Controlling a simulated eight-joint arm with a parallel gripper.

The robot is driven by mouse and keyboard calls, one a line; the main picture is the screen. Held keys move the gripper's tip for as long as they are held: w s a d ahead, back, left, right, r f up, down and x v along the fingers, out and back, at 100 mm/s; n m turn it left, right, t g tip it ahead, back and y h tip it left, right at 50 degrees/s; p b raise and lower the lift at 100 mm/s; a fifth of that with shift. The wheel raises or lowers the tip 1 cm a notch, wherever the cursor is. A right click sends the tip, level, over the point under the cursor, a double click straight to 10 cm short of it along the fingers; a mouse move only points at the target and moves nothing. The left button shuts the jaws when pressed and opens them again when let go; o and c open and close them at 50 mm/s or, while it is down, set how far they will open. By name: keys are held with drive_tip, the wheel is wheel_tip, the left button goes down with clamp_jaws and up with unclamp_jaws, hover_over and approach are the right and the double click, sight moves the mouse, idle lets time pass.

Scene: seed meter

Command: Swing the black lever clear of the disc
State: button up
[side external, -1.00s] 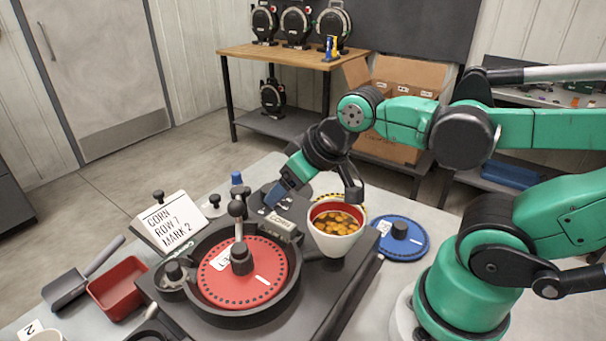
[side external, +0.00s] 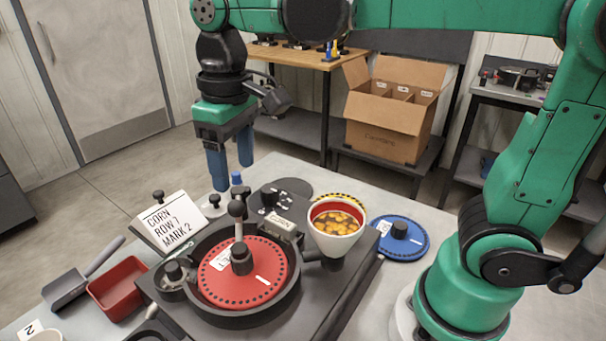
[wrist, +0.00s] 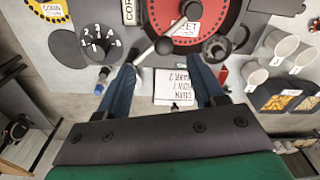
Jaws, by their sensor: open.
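The red disc (side external: 222,281) sits in the round dark housing of the seed meter. A black-knobbed lever (side external: 237,210) with a pale metal rod stands over the disc, its lower end by the dark hub (side external: 242,259). In the wrist view the lever's rod (wrist: 149,51) slants over the disc (wrist: 208,18). My gripper (side external: 231,164) is open and empty, fingers pointing down, above the area behind the meter. In the wrist view the knob lies just beyond the space between my fingertips (wrist: 162,66). I see no contact with the lever.
A cup of yellow seed (side external: 334,244) stands right of the disc, with a blue disc (side external: 402,240) beyond it. A red tray (side external: 122,288) and grey scoop (side external: 68,287) lie front left.

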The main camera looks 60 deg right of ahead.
sight(236, 202)
drive_tip(key=shift+w+a+r, duration=0.1)
drive_tip(key=shift+a, duration=0.15)
drive_tip(key=shift+f, duration=2.75)
clamp_jaws()
